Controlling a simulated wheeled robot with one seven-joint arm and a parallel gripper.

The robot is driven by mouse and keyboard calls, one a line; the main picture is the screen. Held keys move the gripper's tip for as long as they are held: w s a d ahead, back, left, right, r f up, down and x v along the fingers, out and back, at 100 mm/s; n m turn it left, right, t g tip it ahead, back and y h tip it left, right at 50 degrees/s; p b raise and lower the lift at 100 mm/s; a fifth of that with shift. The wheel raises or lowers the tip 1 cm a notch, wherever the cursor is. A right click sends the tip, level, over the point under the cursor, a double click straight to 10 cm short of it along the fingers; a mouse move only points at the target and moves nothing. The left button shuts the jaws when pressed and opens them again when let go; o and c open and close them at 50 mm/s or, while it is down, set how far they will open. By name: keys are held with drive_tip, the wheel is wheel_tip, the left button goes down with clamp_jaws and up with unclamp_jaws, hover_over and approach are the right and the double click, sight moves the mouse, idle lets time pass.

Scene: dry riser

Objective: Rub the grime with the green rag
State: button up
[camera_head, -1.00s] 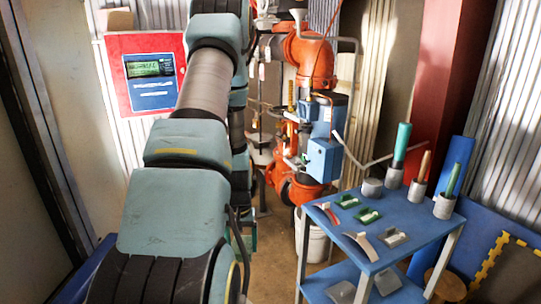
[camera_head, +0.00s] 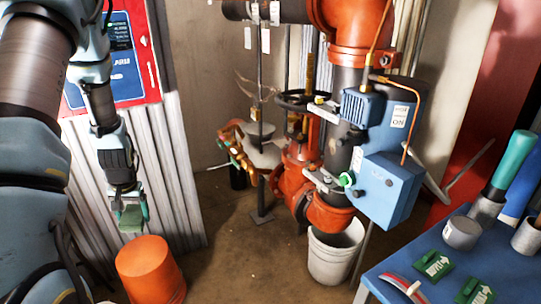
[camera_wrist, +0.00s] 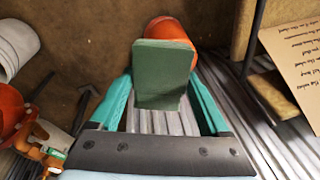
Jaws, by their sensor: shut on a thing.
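My gripper (camera_head: 130,198) hangs down at the left in the head view, in front of the corrugated wall and above an orange bucket. It is shut on the green rag (camera_head: 131,217), which looks like a flat, stiff green pad. In the wrist view the rag (camera_wrist: 163,72) stands between the two teal fingers of my gripper (camera_wrist: 161,88) and hides part of the bucket behind it. I cannot make out the grime in any view.
The orange bucket (camera_head: 150,270) stands on the floor below my gripper. A red panel (camera_head: 149,60) is on the wall behind my arm. Orange pipework (camera_head: 298,178), a white bucket (camera_head: 334,255) and a blue table (camera_head: 410,262) stand to the right.

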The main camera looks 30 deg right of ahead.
drive_tip(key=w+d+r+m+t+h+b, duration=0.1)
drive_tip(key=w+d+m+t+h+b, duration=0.25)
drive_tip(key=d, duration=0.65)
drive_tip(key=w+d+r+m+t+h+b, duration=0.1)
drive_tip(key=w+d+r+m+t+b, duration=0.2)
drive_tip(key=d+m, duration=0.5)
drive_tip(key=m+g+h+b, duration=1)
drive_tip(key=m+h, duration=0.1)
drive_tip(key=h, duration=0.3)
approach(329, 141)
drive_tip(key=shift+t, duration=0.35)
drive_tip(key=shift+s+d+f+p, duration=0.15)
drive_tip(key=shift+d+p, duration=0.3)
drive_tip(key=shift+d, duration=1.75)
drive_tip(key=shift+d, duration=0.95)
